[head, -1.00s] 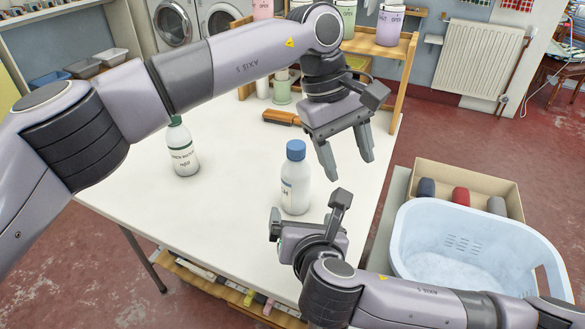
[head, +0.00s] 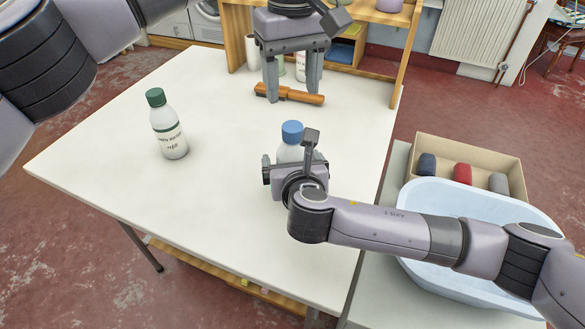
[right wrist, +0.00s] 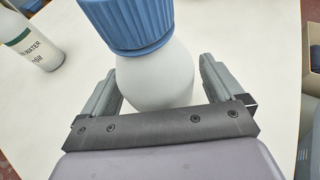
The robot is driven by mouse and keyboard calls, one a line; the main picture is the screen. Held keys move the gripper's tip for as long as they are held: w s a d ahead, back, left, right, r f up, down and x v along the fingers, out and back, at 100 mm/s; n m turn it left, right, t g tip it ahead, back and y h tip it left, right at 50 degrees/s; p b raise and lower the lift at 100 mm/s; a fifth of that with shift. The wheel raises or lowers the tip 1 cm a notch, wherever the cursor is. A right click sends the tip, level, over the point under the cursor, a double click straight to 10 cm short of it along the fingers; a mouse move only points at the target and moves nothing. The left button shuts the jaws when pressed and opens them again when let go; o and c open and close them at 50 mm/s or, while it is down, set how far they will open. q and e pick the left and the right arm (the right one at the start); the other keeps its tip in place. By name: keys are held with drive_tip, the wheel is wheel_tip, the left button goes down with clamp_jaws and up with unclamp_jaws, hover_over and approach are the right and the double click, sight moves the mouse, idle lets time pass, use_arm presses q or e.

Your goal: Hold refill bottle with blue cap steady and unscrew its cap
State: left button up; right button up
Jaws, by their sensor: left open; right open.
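The refill bottle (head: 289,152) is white with a ribbed blue cap (head: 292,132) and stands upright on the white table. My right gripper (head: 287,170) is at the bottle's near side and hides its lower part in the head view. In the right wrist view, the open fingers of that gripper (right wrist: 158,85) lie on either side of the white bottle body (right wrist: 155,78), below the blue cap (right wrist: 130,22); whether they touch it I cannot tell. My left gripper (head: 292,95) is open, pointing down, beyond the bottle near the wooden brush, with nothing between its fingers.
A green-capped bottle (head: 168,128) stands on the table (head: 95,160) to the left. A wooden-handled brush (head: 308,97) lies beneath the left gripper, before a wooden shelf (head: 398,60).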

sight(293, 126)
drive_tip(key=shift+w+f, duration=0.2)
drive_tip(key=shift+w, duration=0.2)
clamp_jaws()
use_arm(q)
drive_tip(key=m, duration=0.4)
drive_tip(key=shift+m, duration=0.3)
drive_tip(key=m, duration=0.4)
drive_tip(key=shift+f, duration=0.1)
drive_tip(key=shift+m, duration=0.3)
drive_tip(key=shift+f, duration=3.95)
